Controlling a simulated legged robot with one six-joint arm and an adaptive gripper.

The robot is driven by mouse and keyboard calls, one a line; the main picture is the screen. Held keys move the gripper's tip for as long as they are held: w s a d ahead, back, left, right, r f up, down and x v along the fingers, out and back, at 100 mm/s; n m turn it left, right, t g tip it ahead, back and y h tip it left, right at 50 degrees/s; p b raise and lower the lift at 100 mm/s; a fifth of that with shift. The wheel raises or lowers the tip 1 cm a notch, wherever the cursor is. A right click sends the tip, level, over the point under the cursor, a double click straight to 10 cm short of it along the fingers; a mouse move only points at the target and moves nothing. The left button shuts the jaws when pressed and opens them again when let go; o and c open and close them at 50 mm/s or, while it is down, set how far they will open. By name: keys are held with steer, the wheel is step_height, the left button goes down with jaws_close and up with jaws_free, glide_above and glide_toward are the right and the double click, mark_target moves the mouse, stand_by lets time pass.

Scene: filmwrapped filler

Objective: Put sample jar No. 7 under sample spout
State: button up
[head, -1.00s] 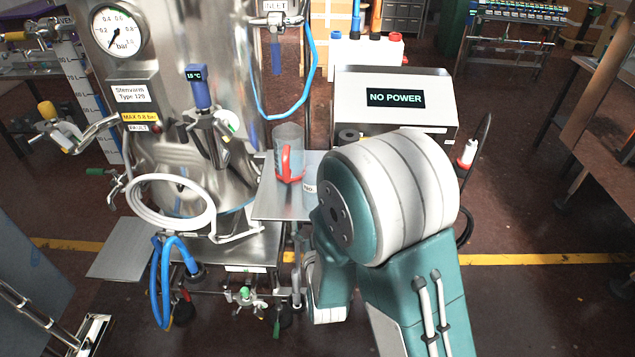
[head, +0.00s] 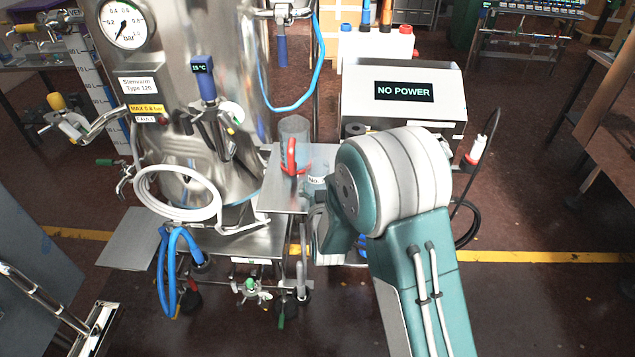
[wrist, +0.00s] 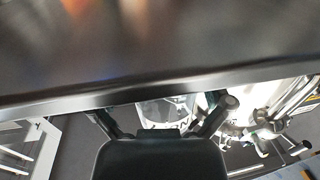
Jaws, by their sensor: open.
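A clear jar with a white label reading "No." (head: 315,180) stands on the small steel shelf (head: 283,205) beside the tank. The rest of its label is hidden by my arm, so I cannot read the number. My gripper is mostly hidden behind my arm in the head view. In the wrist view my gripper (wrist: 160,108) has its two dark fingers spread apart. A pale, clear shape (wrist: 166,113) shows between them; I cannot tell whether it is the jar. A valve assembly (head: 212,128) is on the tank front; I cannot tell which fitting is the sample spout.
A clear jug with a red handle (head: 293,140) stands on the shelf close behind the jar. A white hose coil (head: 178,196) hangs at the tank (head: 180,50). A "NO POWER" box (head: 402,98) stands behind my arm. A dark edge fills the wrist view's upper half.

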steer(key=shift+d, duration=0.1)
steer(key=c, duration=0.5)
steer(key=shift+a, duration=0.2)
steer(key=c, duration=0.4)
steer(key=shift+a, duration=0.2)
steer(key=shift+c, duration=0.5)
steer(key=shift+d, duration=0.1)
